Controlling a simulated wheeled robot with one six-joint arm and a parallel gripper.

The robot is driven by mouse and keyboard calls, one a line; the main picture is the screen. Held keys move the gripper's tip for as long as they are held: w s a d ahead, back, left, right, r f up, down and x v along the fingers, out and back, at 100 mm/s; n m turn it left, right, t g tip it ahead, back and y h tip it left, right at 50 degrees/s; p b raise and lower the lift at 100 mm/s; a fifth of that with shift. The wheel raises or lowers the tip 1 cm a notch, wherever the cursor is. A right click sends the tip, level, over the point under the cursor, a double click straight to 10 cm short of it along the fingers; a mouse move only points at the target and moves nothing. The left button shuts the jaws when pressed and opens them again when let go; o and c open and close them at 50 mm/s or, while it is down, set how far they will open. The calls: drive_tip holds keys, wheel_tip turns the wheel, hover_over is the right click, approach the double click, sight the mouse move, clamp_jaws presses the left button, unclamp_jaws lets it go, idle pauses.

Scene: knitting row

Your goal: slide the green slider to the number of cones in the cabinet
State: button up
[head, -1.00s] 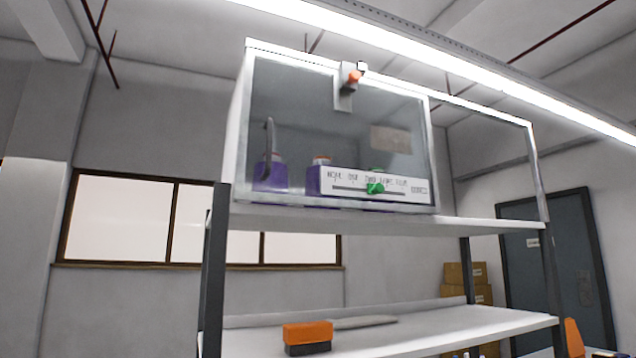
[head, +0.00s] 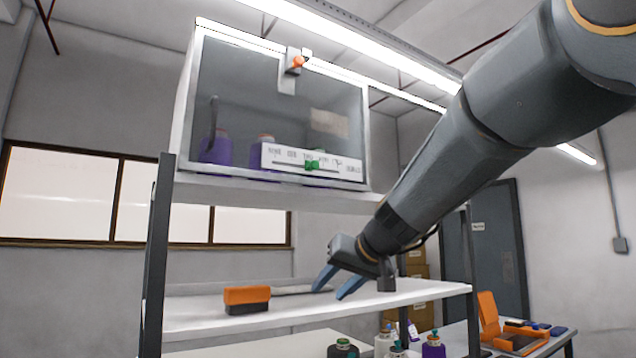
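The green slider (head: 312,165) sits on a slot in a white scale plate (head: 345,172) on the lower front of the glazed cabinet (head: 184,105). It is near the middle of the scale, around the third small label; the lettering is too blurred to be sure. My gripper (head: 335,287) is open and empty, below the cabinet over the lower shelf, apart from the slider.
An orange-and-black block (head: 246,299) lies on the lower shelf (head: 200,322). An orange knob (head: 297,63) is on a bracket at the cabinet's top. Several cones, including a purple one (head: 433,347), stand lower right, near an orange open case (head: 489,318).

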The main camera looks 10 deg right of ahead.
wheel_tip(320, 180, up, 17)
drive_tip(key=w+d+t+y, duration=0.1)
drive_tip(key=t, duration=0.3)
drive_tip(key=n+t+y, duration=0.1)
drive_tip(key=n+t, duration=0.1)
approach(316, 164)
drive_tip(key=w, duration=0.1)
drive_tip(key=p+x, duration=0.2)
drive_tip(key=x, duration=0.4)
drive_tip(key=shift+a+r, duration=0.1)
drive_tip(key=shift+w+a, duration=0.1)
drive_tip(key=shift+w, duration=0.3)
drive_tip(key=shift+c, duration=0.4)
clamp_jaws()
